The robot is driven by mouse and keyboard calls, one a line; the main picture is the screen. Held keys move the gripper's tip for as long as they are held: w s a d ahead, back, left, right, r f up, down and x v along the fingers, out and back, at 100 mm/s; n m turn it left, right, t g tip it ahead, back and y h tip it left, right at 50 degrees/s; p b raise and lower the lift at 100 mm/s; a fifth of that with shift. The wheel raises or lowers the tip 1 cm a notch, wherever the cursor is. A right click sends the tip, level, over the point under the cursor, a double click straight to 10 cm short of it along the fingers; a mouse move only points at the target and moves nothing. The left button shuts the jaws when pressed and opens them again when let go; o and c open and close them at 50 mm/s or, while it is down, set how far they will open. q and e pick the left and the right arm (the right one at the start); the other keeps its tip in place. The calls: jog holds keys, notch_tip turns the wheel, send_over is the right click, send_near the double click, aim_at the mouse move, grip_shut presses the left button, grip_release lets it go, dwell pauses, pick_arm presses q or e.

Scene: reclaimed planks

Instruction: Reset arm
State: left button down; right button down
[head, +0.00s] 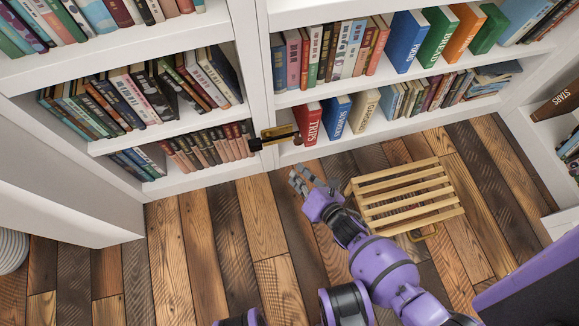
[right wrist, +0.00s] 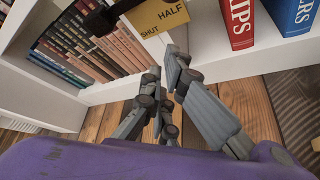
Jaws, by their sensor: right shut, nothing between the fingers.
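My right arm, purple and grey, reaches up from the bottom right in the head view. Its gripper (head: 308,180) is over the plank floor, in front of the bookcase and left of the slatted wooden crate. In the right wrist view the grey fingers (right wrist: 168,82) are drawn together with nothing held between them. They point toward the lower shelf and appear apart from the books. My left gripper is not in view.
White bookcases (head: 254,80) full of books line the back. A black-and-yellow sign (head: 280,137), reading "HALF" and "SHUT" in the wrist view (right wrist: 158,16), is at the divider. The slatted crate (head: 405,195) stands right of my gripper. Plank floor (head: 215,230) is clear to the left.

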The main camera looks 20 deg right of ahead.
jog(key=p+v, duration=0.1)
jog(key=v, duration=0.4)
jog(key=shift+a+r, duration=0.1)
jog(key=shift+a, duration=0.1)
